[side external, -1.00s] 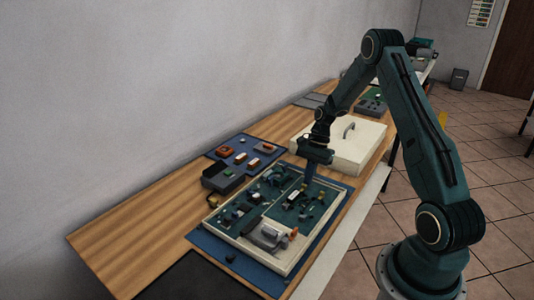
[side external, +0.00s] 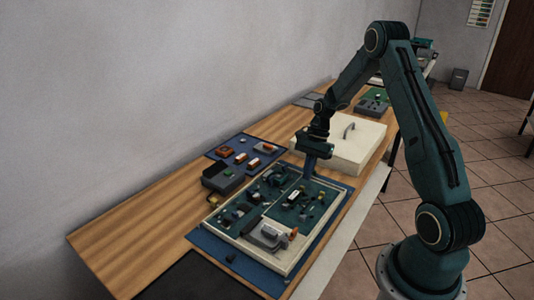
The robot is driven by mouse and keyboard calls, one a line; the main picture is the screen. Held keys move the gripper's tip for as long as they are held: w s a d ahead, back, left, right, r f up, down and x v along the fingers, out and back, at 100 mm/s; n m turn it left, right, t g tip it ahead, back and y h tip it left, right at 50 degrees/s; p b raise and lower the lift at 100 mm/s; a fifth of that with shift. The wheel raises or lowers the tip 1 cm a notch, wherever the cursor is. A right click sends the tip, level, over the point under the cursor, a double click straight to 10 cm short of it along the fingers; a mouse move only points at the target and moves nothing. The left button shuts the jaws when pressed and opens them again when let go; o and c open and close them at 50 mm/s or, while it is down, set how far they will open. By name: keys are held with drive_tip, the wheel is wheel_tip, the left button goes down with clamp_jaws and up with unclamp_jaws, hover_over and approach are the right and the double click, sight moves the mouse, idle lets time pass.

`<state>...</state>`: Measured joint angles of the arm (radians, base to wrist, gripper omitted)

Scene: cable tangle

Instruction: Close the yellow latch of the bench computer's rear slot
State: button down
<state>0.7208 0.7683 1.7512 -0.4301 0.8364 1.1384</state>
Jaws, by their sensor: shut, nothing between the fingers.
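The bench computer (side external: 247,253) lies open and flat on a blue mat, its cream frame around green boards with cables and small parts. My gripper (side external: 308,178) points down, shut and empty, at the far edge of the computer. Its fingertips are over or close to that edge; I cannot tell whether they touch it. A small yellow part (side external: 323,194) shows near the right side of the far board, a little right of and nearer than the fingertips. It is too small to tell whether it is the latch, or whether it is open or closed.
A cream cover with a handle (side external: 362,150) lies just beyond the computer, close behind my gripper. A blue mat with orange parts (side external: 222,166) and a dark box (side external: 214,185) are at the left. Bare wooden bench (side external: 130,240) lies at the near left.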

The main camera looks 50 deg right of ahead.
drive_tip(key=v, duration=0.7)
drive_tip(key=shift+d, duration=0.2)
drive_tip(key=shift+r, duration=0.1)
drive_tip(key=s+a+r+n+t+h, duration=0.1)
drive_tip(key=s+a+r+n+h, duration=0.1)
drive_tip(key=a+r+n, duration=0.45)
drive_tip(key=s+a+r+n+t+h, duration=0.1)
drive_tip(key=s+a+r+n, duration=0.2)
drive_tip(key=a+r, duration=0.7)
drive_tip(key=s+a+r+n+t, duration=0.1)
drive_tip(key=s+a+n, duration=0.3)
drive_tip(key=s, duration=0.3)
drive_tip(key=s+a+r+n+t+h, duration=0.1)
drive_tip(key=s+a+n+t, duration=0.1)
drive_tip(key=s+a+n, duration=0.2)
drive_tip(key=s, duration=0.3)
drive_tip(key=shift+s+a+r+t, duration=0.3)
drive_tip(key=shift+s+a+r, duration=0.05)
